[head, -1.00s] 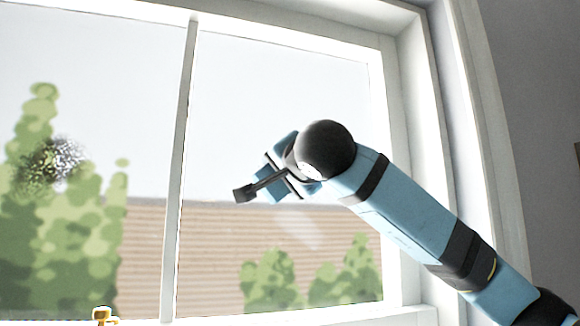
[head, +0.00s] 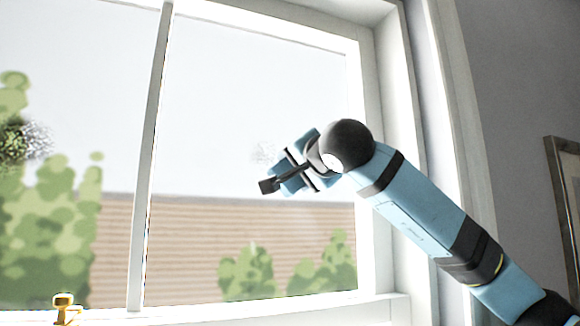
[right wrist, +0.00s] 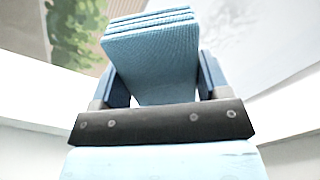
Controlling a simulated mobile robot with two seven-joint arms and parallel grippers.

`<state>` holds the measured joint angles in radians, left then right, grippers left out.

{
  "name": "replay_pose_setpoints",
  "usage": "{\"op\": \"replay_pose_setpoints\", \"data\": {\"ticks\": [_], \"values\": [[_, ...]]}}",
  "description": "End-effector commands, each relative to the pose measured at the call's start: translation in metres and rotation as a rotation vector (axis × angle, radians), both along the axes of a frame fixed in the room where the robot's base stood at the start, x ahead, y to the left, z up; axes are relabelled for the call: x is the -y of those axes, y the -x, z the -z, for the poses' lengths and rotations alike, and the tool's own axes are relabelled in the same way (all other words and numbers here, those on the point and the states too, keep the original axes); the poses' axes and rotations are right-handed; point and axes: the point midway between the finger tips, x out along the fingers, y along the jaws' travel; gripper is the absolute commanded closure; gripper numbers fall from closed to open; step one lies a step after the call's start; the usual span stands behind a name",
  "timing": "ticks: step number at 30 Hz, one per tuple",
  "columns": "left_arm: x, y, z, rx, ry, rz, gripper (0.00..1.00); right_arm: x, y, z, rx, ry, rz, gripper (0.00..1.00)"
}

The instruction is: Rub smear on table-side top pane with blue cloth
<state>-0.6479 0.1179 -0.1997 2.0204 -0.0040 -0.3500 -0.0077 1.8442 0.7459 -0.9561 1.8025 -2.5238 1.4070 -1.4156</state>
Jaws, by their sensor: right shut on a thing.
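The blue cloth (right wrist: 150,50) is folded in layers between the fingers of my right gripper (right wrist: 155,85) in the right wrist view. My right gripper (head: 287,178) is shut on it, raised in front of the right window pane (head: 230,90). A faint whitish smear (head: 264,152) shows on this pane, just up and left of the gripper. A darker speckled smear (head: 25,140) is on the left pane (head: 90,80). I cannot tell whether the cloth touches the glass. No table is in view. My left gripper is not in view.
A white upright bar (head: 152,150) separates the panes. The white window frame (head: 395,120) runs along the right side. A brass latch (head: 65,305) sits at the bottom sill. A picture frame (head: 565,200) hangs on the grey wall at right.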

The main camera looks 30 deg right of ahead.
Motion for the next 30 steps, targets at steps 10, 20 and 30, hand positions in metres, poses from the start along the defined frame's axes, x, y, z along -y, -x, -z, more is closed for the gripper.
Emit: {"op": "replay_pose_setpoints", "data": {"ticks": [10,20,30], "values": [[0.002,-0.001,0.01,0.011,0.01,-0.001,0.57,0.001,-0.003,0.02,0.0,0.0,0.0,0.49],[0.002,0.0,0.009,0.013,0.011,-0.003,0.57,-0.015,-0.005,0.019,0.001,0.001,-0.002,0.49],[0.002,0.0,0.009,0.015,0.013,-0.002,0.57,-0.04,-0.008,0.019,0.001,0.001,-0.001,0.49]]}}
